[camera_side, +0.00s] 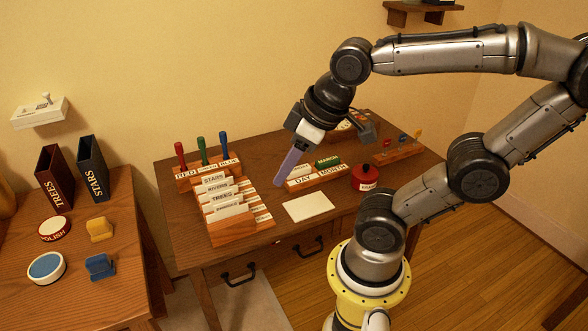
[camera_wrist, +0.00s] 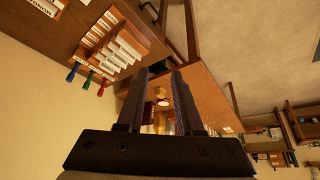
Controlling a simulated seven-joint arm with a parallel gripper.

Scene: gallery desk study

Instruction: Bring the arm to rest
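My gripper (camera_side: 280,182) hangs over the middle of the desk (camera_side: 180,226), tilted down and to the left, just right of the card file. In the side view its fingers overlap into one lavender-grey shape. In the wrist view my gripper (camera_wrist: 160,72) shows two dark fingers apart with nothing held between them. The arm is bent high over the right side of the desk. In the side view I cannot tell the exact height of the fingertips above the desk.
The card file (camera_side: 237,226), a colour rack (camera_side: 201,174), a day-month holder (camera_side: 314,180), a red pot (camera_side: 366,178) and a white card (camera_side: 307,207) occupy the desk. A side table (camera_side: 77,300) stands left with two binders (camera_side: 54,175). Air above the desk's left is clear.

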